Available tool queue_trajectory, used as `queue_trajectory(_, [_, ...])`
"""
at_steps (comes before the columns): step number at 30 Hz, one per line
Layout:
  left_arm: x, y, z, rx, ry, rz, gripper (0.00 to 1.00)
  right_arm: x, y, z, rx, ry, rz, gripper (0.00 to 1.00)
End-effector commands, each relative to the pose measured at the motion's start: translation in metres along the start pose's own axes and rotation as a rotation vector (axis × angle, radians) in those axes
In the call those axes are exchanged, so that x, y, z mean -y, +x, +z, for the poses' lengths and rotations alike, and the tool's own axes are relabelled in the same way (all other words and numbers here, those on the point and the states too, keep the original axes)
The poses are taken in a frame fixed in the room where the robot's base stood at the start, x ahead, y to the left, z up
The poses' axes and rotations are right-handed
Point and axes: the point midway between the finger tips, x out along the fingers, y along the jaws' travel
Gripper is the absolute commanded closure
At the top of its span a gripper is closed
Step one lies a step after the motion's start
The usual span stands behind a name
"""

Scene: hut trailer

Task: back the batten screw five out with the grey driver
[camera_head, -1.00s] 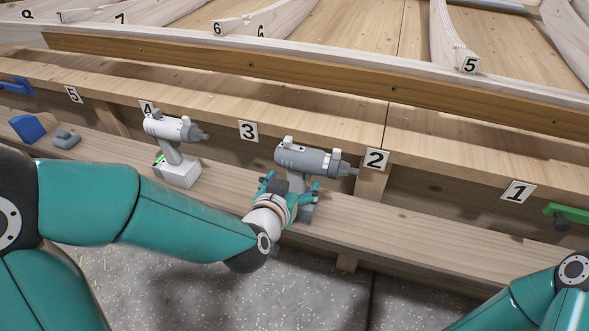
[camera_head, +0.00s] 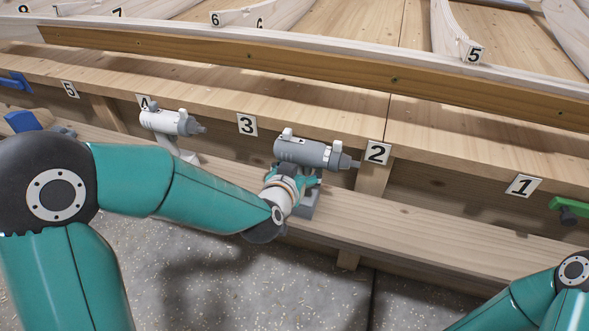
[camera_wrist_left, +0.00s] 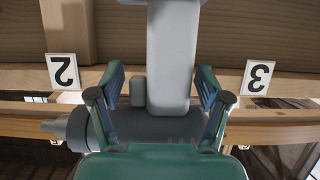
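The grey driver (camera_head: 305,152) stands upright on the low plank, its bit pointing right toward label 2. My left gripper (camera_head: 292,180) is at its handle. In the left wrist view, the fingers of my left gripper (camera_wrist_left: 160,88) stand on both sides of the grey handle (camera_wrist_left: 172,60), with a gap on the left side; they look open around it. The brown batten (camera_head: 310,75) runs along the wall's upper edge with small dark screw heads, one (camera_head: 395,79) near its middle; I cannot tell which is five. My right gripper is out of view.
A white driver (camera_head: 172,122) stands left of the grey one, partly behind my left arm. A blue object (camera_head: 22,121) lies far left, and a green clamp-like thing (camera_head: 570,208) is at the right edge.

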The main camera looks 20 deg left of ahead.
Motion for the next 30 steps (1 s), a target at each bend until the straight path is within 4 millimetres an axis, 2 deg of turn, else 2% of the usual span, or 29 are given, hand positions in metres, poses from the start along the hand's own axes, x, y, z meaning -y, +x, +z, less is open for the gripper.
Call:
queue_trajectory(1, [0.000,0.000,0.000,0.000,0.000,0.000,0.38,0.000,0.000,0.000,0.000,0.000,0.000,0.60])
queue_trajectory(2, [0.000,0.000,0.000,0.000,0.000,0.000,0.43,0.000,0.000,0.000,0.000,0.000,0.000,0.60])
queue_trajectory(12, [-0.001,0.000,0.000,0.001,0.000,0.001,0.99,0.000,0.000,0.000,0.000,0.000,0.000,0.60])
queue_trajectory(25, [0.000,-0.001,-0.004,-0.006,0.000,0.000,1.00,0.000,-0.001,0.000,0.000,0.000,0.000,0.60])
queue_trajectory(30, [0.000,-0.004,-0.011,-0.008,0.000,-0.001,1.00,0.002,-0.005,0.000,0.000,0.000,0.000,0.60])
